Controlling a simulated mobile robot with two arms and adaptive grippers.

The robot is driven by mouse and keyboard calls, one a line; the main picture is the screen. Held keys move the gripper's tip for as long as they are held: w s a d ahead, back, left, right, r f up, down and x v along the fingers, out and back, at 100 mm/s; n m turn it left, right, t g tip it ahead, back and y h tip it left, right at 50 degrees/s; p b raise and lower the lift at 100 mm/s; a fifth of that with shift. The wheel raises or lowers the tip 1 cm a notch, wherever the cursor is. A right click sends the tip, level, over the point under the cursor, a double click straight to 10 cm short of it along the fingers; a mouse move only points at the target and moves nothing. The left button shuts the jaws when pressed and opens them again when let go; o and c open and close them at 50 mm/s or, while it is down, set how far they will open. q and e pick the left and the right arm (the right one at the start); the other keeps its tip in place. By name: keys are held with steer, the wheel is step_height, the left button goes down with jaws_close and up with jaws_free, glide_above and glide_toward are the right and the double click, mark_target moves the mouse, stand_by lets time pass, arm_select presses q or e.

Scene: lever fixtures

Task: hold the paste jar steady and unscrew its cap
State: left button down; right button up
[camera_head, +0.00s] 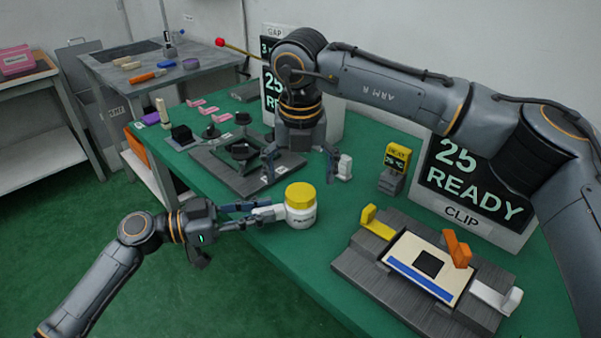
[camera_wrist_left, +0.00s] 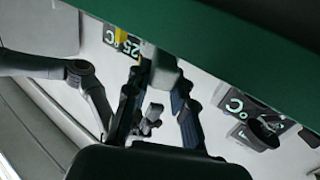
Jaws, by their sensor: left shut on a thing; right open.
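The paste jar (camera_head: 301,213) is white with a yellow cap (camera_head: 300,192) on top. It is upright at the table's front edge in the head view. My left gripper (camera_head: 286,212) is shut on the jar's white body from the left, below the cap. In the left wrist view my left fingers (camera_wrist_left: 160,105) reach up to a pale grey shape; I cannot tell clearly that it is the jar. My right gripper (camera_head: 301,163) is open and empty, pointing down behind the jar, beside the dark fixture plate. It is apart from the cap.
A clip fixture (camera_head: 360,269) with yellow, orange and white levers stands at the right. A dark fixture plate (camera_head: 237,173) lies behind left. A heat gauge (camera_head: 397,160) and a READY display (camera_head: 477,190) stand behind. Green table (camera_head: 310,262) is bare between jar and clip fixture.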

mark_target(301, 192)
steer(key=shift+f, duration=0.1)
steer(key=shift+f, duration=1.45)
steer(key=c, duration=1.5)
steer(key=n, duration=0.6)
steer(key=shift+y, duration=0.3)
steer(key=shift+r, duration=0.3)
steer(key=shift+r, duration=0.75)
